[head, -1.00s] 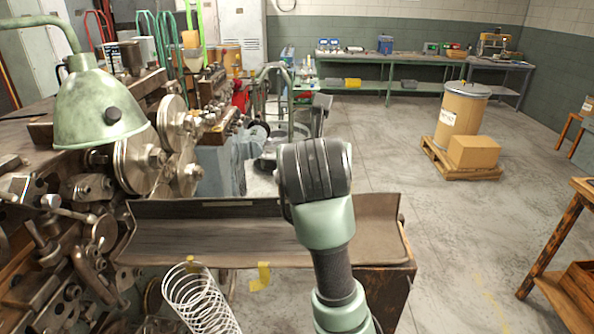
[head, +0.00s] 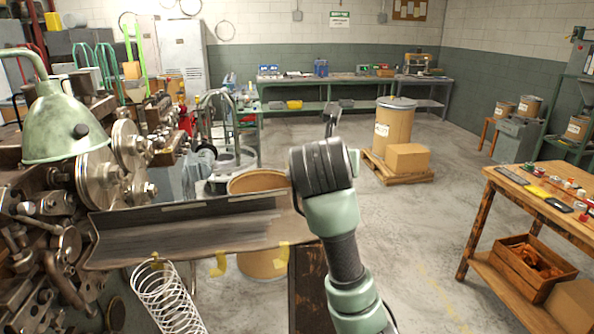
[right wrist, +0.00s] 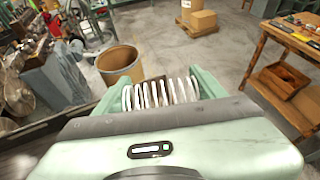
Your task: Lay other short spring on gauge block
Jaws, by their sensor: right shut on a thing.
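In the right wrist view my right gripper (right wrist: 160,90) is shut on a short spring (right wrist: 162,93), a row of pale wire coils lying crosswise between the two green fingers. In the head view my right forearm and wrist (head: 335,215) rise in front of the trough, and the fingers and held spring cannot be made out there. My left gripper is in neither view. I cannot pick out the gauge block for sure; several small items lie on the wooden bench (head: 506,187) at the right, too small to tell apart.
A metal trough (head: 180,235) runs beside the coiling machine (head: 90,180) at the left. A larger white wire coil (head: 167,300) is below it. An open drum (head: 262,263) stands behind the trough. A wooden crate (head: 528,268) sits on the bench's lower shelf. The floor between is clear.

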